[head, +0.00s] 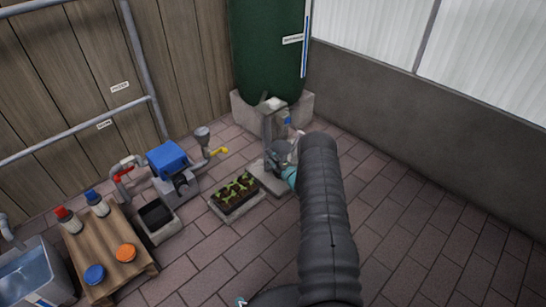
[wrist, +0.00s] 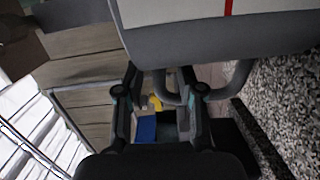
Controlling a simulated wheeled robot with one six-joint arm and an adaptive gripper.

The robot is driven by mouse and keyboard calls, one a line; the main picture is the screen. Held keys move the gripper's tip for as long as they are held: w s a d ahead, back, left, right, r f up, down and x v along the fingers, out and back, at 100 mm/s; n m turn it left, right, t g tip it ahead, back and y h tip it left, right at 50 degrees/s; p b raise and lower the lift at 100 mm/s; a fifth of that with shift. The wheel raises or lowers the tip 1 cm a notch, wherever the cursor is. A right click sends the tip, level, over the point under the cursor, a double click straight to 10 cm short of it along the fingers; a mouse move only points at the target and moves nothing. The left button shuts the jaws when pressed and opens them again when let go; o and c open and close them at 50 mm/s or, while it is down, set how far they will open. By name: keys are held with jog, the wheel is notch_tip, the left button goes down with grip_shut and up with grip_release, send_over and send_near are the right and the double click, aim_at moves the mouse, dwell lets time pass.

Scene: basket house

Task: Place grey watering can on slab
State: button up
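The grey watering can (head: 280,148) is small and partly hidden behind my arm in the head view, below the tap stand. In the wrist view, a large grey body with a red stripe, which looks like the can (wrist: 200,12), fills the top. Its curved handle (wrist: 238,78) reaches down between and past my fingers. My gripper (wrist: 160,75) has its fingers spread, with a gap around part of the handle. In the head view, my gripper (head: 289,172) is mostly hidden at the can. A grey slab (head: 273,187) lies beneath; whether the can touches it is unclear.
A planter with seedlings (head: 237,195) stands left of the slab. A green tank (head: 268,50) stands behind. Paving at right is clear.

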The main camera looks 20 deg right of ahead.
jog(key=shift+r, duration=0.2)
jog(key=p+v, duration=0.2)
jog(key=v, duration=1)
jog(key=w+a+r+m+g+h, duration=0.15)
jog(key=w+r, duration=0.25)
jog(key=r, duration=0.6)
jog(key=w+r+m+g+h, duration=0.2)
jog(key=w+r+m, duration=0.1)
jog(key=r, duration=0.7)
jog(key=s+a+r+m+g+h, duration=0.1)
jog(key=s+a+r+m, duration=0.2)
jog(key=r, duration=0.5)
jog(key=s+a+r+m+g+h, duration=0.1)
jog(key=s+a+r+m+h, duration=0.15)
jog(key=r, duration=0.55)
jog(key=s+a+r+m+g, duration=0.2)
jog(key=s+a+r, duration=0.25)
jog(key=s, duration=0.35)
jog(key=s+a+r+m+g, duration=0.1)
jog(key=s+a+r+m, duration=0.3)
jog(key=s, duration=0.4)
jog(key=s+a+m+g+y, duration=0.1)
jog(key=s+a, duration=0.3)
jog(key=s, duration=0.7)
jog(key=s+a+m+g+y, duration=0.2)
jog(key=s+a, duration=0.2)
jog(key=s, duration=0.8)
jog(key=shift+s+a+r+m, duration=0.3)
jog(key=shift+r, duration=0.1)
